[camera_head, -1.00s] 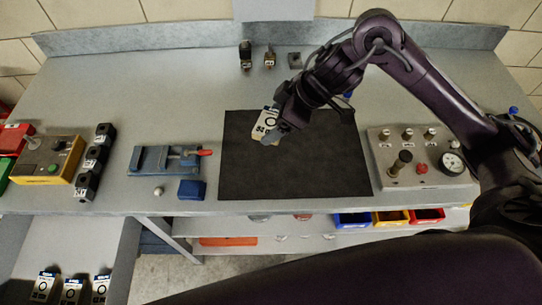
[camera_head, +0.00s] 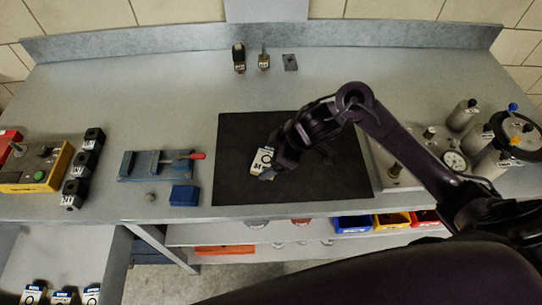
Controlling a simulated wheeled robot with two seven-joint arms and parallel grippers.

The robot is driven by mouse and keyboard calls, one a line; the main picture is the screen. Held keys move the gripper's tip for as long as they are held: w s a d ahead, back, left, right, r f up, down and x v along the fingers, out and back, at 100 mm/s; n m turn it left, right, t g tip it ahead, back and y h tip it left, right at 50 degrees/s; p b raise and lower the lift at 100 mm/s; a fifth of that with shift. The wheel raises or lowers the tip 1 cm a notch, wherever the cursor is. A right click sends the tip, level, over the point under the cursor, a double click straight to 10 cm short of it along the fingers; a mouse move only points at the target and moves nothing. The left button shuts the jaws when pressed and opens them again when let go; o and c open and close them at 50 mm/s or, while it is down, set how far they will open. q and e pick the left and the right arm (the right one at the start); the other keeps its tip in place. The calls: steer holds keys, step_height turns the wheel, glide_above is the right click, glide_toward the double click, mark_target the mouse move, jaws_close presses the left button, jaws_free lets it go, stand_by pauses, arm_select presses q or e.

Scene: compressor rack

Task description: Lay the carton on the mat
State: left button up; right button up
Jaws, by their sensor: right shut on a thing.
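The carton (camera_head: 262,159) is a small white box with dark and blue print. My right gripper (camera_head: 274,166) is shut on it and holds it over the left-middle part of the mat. The black mat (camera_head: 335,180) lies flat on the grey bench. I cannot tell whether the carton touches the mat or hangs just above it. The gripper hides part of the carton. My left gripper is not in view.
A blue vise (camera_head: 150,165) and a blue block (camera_head: 184,195) are left of the mat. A gauge panel (camera_head: 396,179) and grey cylinders (camera_head: 463,115) are on the right. A yellow control box (camera_head: 38,172) is far left. Similar cartons (camera_head: 62,296) stand at lower left.

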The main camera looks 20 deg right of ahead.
steer(key=shift+f, duration=0.15)
steer(key=o, duration=1)
steer(key=shift+c, duration=0.2)
steer(key=shift+d+r, duration=0.1)
steer(key=shift+r, duration=0.3)
steer(key=v, duration=1.1)
steer(key=shift+s+r+p, duration=0.2)
steer(key=shift+p, duration=0.2)
